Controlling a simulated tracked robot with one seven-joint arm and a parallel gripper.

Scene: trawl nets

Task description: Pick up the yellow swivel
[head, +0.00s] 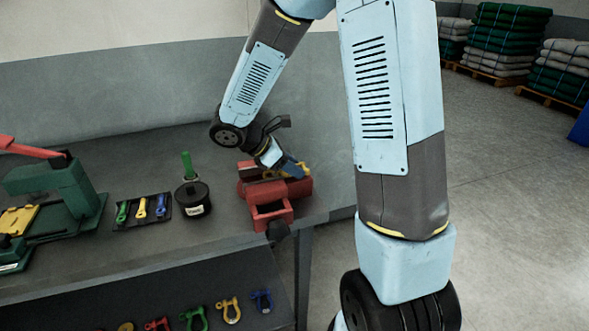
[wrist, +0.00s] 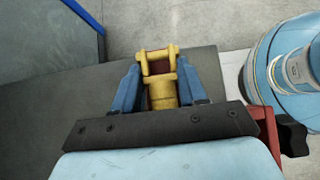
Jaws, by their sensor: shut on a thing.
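The yellow swivel (wrist: 160,88) sits between the two blue fingers of my gripper (wrist: 160,92) in the wrist view. Both fingers press on its sides, and its forked end points away from my wrist. In the head view my gripper (head: 293,167) is at the red vise (head: 268,205) near the right end of the bench, and a bit of the yellow swivel (head: 305,169) shows at the fingertips. My arm and gripper partly hide the vise jaws, so I cannot tell whether the swivel still touches them.
Left of the vise stand a black pot (head: 191,199) with a green handle and a dark tray (head: 127,220) with coloured tools. A green press (head: 55,195) is at the far left. Several coloured shackles (head: 229,310) lie on the lower shelf.

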